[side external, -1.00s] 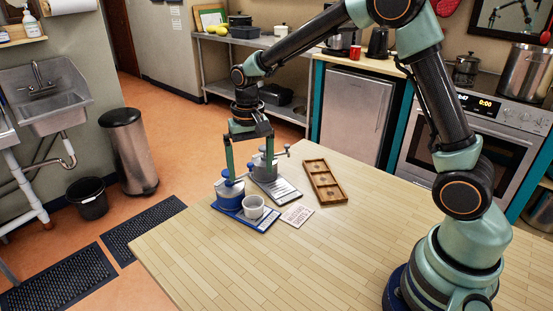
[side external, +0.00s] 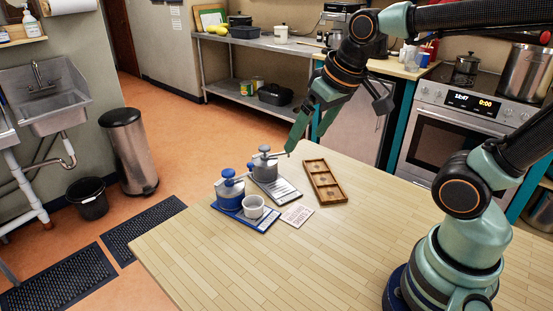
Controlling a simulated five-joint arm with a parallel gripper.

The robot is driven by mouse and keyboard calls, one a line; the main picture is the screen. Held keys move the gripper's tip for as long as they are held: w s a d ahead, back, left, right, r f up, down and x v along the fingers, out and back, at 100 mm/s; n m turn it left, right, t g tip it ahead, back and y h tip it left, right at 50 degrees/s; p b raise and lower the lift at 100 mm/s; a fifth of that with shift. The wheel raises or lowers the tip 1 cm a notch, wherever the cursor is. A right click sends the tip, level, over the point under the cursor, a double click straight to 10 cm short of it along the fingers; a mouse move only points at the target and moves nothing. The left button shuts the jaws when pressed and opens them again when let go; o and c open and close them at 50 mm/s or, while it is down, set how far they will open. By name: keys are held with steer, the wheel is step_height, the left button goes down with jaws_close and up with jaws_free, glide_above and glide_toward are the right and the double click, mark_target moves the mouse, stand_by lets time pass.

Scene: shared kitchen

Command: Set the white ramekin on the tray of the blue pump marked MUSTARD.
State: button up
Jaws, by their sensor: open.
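The white ramekin (side external: 253,207) stands upright on the tray (side external: 266,225) of the blue pump (side external: 229,193), in front of the pump's body. Any lettering on the blue pump is too small to read. A grey pump (side external: 265,168) with its own tray (side external: 284,191) stands just behind it, and that tray holds no ramekin. My gripper (side external: 340,125) is open and empty, raised behind and to the right of the pumps. One finger reaches down to the left near the grey pump's nozzle in the picture; whether it touches cannot be told.
A wooden compartment tray (side external: 323,182) lies right of the grey pump. A small printed card (side external: 297,215) lies beside the blue tray. The table (side external: 300,262) is clear at the front and right. A stove (side external: 462,135) and counter stand behind.

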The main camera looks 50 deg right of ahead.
steer(key=shift+s+d+f+n+t, duration=0.15)
steer(key=shift+s+n+t, duration=0.25)
steer(key=shift+s, duration=0.65)
